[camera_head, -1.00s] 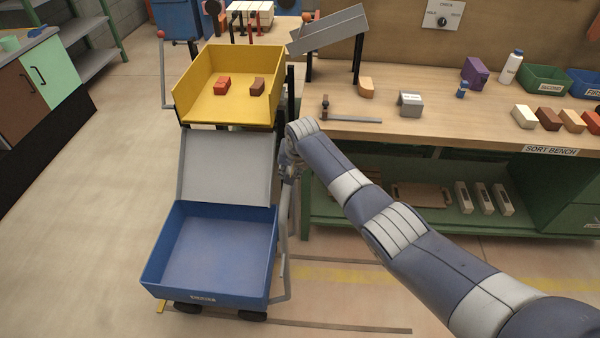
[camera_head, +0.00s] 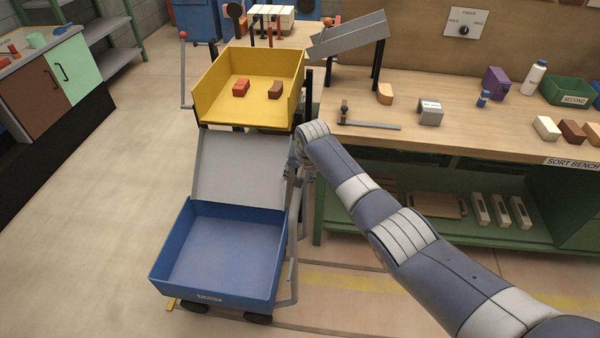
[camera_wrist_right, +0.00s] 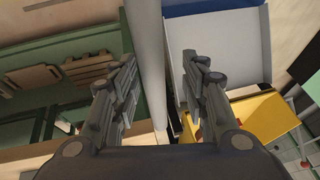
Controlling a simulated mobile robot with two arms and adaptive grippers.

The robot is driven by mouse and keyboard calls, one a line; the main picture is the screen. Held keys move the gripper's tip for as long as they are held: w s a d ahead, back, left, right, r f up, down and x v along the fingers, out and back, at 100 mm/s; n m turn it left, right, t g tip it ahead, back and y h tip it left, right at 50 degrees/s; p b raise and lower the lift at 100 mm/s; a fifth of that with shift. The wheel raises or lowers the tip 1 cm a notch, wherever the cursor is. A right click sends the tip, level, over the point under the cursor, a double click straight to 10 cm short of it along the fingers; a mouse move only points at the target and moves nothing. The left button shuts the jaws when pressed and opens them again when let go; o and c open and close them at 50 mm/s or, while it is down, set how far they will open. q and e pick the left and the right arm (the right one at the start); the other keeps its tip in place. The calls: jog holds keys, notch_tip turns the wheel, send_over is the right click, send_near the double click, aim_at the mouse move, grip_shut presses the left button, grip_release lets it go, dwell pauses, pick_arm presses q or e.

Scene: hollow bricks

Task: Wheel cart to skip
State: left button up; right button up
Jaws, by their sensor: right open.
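The blue cart (camera_head: 218,297) is an open tray on dark wheels, standing on the floor in front of the grey chute (camera_head: 238,165). It looks empty. A grey handle bar (camera_head: 294,262) rises along its right side. My right gripper (camera_head: 299,168) is beside the upper part of that bar, partly hidden by my arm. In the right wrist view, my right gripper (camera_wrist_right: 160,75) is open, with a grey bar (camera_wrist_right: 149,50) between its fingers and a gap on the right. I cannot tell for sure which thing is the skip. My left gripper is out of view.
A yellow tray (camera_head: 215,108) above the chute holds two bricks, red (camera_head: 241,88) and brown (camera_head: 275,90). The sort bench (camera_head: 480,120) stands on the right. A blue container (camera_head: 194,20) stands at the back. The floor left of the cart is clear.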

jog(key=v, duration=1.2)
dwell(0.6)
